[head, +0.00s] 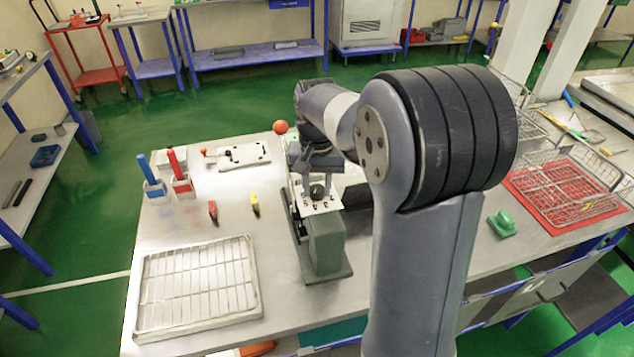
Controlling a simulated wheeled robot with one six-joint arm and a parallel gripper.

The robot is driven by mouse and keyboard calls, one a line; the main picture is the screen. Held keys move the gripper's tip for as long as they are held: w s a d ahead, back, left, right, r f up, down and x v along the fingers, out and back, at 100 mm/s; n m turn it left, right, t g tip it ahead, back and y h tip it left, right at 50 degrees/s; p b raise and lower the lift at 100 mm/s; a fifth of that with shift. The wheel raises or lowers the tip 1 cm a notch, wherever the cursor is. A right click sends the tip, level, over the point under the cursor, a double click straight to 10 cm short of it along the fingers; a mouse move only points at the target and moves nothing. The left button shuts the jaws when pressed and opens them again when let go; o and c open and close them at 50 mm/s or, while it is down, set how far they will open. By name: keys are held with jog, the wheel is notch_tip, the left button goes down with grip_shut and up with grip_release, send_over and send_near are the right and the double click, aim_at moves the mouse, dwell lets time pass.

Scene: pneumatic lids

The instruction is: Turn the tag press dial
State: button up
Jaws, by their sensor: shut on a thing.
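The tag press (327,245) is a grey-green machine on a flat base, standing on the steel bench. It has a pale top plate with dark marks and an orange ball (280,127) on a lever at its far side. The dial (317,191) is a small dark knob on the pale plate. My gripper (317,184) points down over the plate and is shut on the dial. Its fingers hide part of the dial, so I cannot make out its setting.
A wire-grid tray (197,290) lies at the front left of the bench. Red and blue handled tools stand in holders (182,187) behind it. Small red (213,211) and yellow (255,203) items lie near the press. Wire baskets (566,185) and a green item (502,224) are at right.

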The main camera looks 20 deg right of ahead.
aim_at(317, 188)
jog(key=n, duration=0.6)
jog(key=shift+r+p, duration=0.1)
jog(key=shift+p, duration=0.3)
jog(key=n, duration=0.6)
dwell(0.3)
jog(key=o, duration=1)
notch_tip(317, 188, up, 11)
jog(key=shift+f+b, duration=0.15)
jog(key=shift+b, duration=0.2)
jog(key=shift+f, duration=0.1)
